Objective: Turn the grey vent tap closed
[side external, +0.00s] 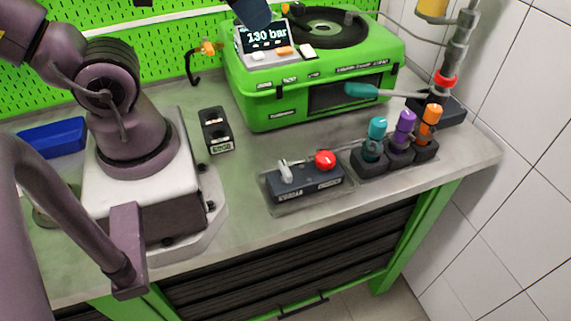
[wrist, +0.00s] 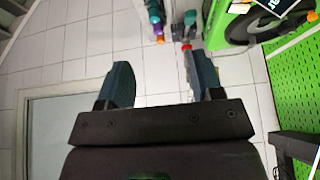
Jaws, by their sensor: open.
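A grey tap (side external: 285,172) with a lever-like handle stands at the left end of a low dark block (side external: 306,187) on the bench, in the side external view. Its handle rises and leans slightly left. A red knob (side external: 325,159) sits at the right end of the same block. I cannot make out the tap in the wrist view. My gripper (wrist: 160,80) is open and empty in the wrist view, its two blue-grey fingers wide apart. A dark blue part at the top edge of the side external view seems to be a fingertip, high above the green case and away from the tap.
A green case (side external: 265,110) with a display reading 130 bar stands behind the block. Teal, purple and orange-topped bottles (side external: 402,130) stand close to its right. A post with a red collar (side external: 444,80) rises further right.

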